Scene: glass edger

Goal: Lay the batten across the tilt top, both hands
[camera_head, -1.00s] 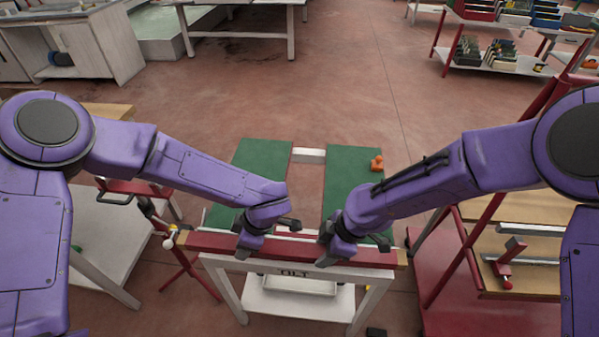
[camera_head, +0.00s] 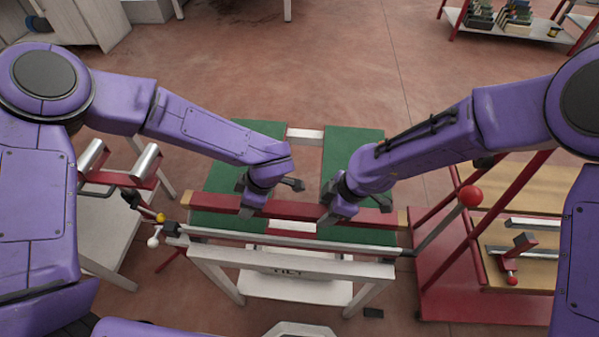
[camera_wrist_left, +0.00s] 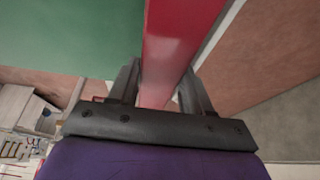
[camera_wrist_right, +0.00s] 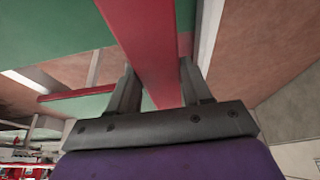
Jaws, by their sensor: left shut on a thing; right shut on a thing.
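The batten (camera_head: 296,209) is a long red bar with pale wooden ends. It spans the tilt top (camera_head: 222,178), a white frame with two green panels and a gap between them. My left gripper (camera_head: 250,206) is shut on the batten left of its middle; the red bar runs between its fingers in the left wrist view (camera_wrist_left: 160,85). My right gripper (camera_head: 330,217) is shut on the batten right of its middle, and the right wrist view shows the bar between the fingers (camera_wrist_right: 160,90). I cannot tell whether the batten touches the green panels.
A metal rail (camera_head: 290,238) runs along the tilt top's near edge. A red cart with a wooden shelf (camera_head: 510,270) stands at right, and a stand with metal rollers (camera_head: 146,160) at left.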

